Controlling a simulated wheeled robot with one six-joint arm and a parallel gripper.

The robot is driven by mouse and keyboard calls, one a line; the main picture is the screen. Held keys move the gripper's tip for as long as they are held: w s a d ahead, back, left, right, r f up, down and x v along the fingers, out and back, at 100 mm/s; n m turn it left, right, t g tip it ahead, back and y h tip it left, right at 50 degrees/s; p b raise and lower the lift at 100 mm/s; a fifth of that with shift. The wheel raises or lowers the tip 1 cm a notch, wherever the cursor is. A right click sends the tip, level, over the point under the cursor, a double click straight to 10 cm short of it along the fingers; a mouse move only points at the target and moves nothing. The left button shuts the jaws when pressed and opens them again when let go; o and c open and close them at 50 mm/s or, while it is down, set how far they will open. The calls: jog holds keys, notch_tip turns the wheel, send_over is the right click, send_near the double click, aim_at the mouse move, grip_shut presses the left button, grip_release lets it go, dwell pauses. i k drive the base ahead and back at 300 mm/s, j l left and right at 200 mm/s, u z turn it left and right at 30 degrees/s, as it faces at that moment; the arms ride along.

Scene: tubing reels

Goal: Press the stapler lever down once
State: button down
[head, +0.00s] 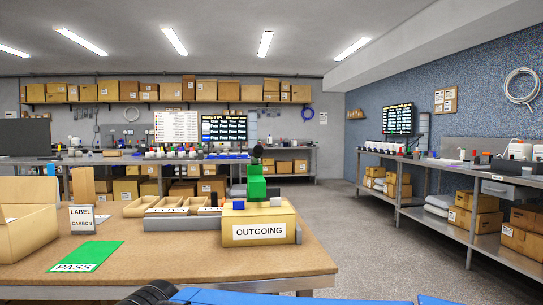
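I cannot make out a stapler or its lever in the head view. My gripper is not in view. Only blue and black parts, which look like my own arm, show along the bottom edge. The nearest work table (200,262) has a brown top. On it stands a box marked OUTGOING (259,232). Green blocks (257,187) show above this box, with a dark rounded thing (257,151) over them; I cannot tell what it is.
An open carton (25,235), a LABEL CARBON sign (82,219), a green PASS mat (85,257) and small trays (170,207) occupy the table. A long bench (460,178) lines the right wall. Bare floor (370,235) lies between table and bench.

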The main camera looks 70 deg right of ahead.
aim_at(258, 150)
jog(key=k+z, duration=0.15)
jog(key=z, duration=0.35)
jog(key=k+l+z, duration=0.1)
jog(key=z, duration=0.35)
jog(key=j+z, duration=0.1)
jog(key=z, duration=0.3)
jog(key=i+j+z, duration=0.1)
jog(key=z, duration=0.25)
jog(key=j+z, duration=0.2)
jog(key=z, duration=0.2)
jog(key=j+z, duration=0.15)
jog(key=z, duration=0.2)
jog(key=j, duration=1.4)
